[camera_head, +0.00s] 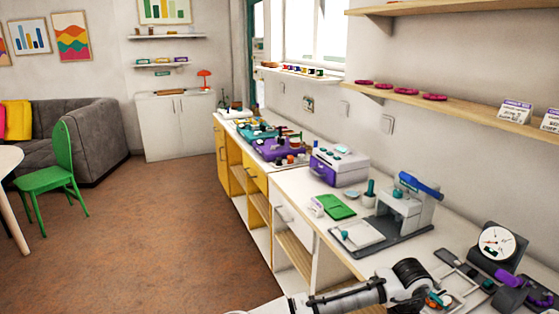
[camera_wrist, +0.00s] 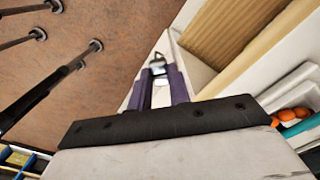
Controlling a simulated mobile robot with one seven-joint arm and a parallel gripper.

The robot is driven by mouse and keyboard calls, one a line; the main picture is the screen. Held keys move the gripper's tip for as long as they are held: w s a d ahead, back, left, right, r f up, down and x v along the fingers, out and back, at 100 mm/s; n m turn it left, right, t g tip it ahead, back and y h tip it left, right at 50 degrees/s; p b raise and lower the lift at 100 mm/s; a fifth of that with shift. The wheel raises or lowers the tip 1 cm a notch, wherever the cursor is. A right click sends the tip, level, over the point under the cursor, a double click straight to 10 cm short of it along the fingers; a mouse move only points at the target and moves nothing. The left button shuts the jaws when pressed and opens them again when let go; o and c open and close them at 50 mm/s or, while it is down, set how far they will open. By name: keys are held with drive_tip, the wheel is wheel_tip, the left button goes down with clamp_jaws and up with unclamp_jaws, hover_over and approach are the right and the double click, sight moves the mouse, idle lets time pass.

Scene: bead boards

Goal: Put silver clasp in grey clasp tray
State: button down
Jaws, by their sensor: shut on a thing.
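My gripper (camera_wrist: 158,72) shows in the wrist view, with its two purple fingers close together. It is shut on a small shiny silver clasp (camera_wrist: 157,61), which sticks out past the fingertips. Behind the clasp are the brown floor and a pale cabinet edge, and it appears clear of any surface. In the head view my arm crosses the bottom, and I cannot make out the clasp there. I cannot pick out the grey clasp tray for certain in either view.
A long white worktop (camera_head: 292,184) runs along the wall. On it are a purple-and-white machine (camera_head: 339,167), a green pad (camera_head: 336,207), a grey press with a blue handle (camera_head: 404,203) and a round dial gauge (camera_head: 497,243). Open floor (camera_head: 150,235) lies to the left.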

drive_tip(key=w+a+f+n, duration=0.2)
drive_tip(key=a+f+n, duration=2)
drive_tip(key=a, duration=0.5)
wheel_tip(320, 180, down, 2)
drive_tip(key=shift+w+a+f, duration=0.25)
drive_tip(key=shift+w+a, duration=0.1)
drive_tip(key=shift+w, duration=0.05)
drive_tip(key=shift+s, duration=0.1)
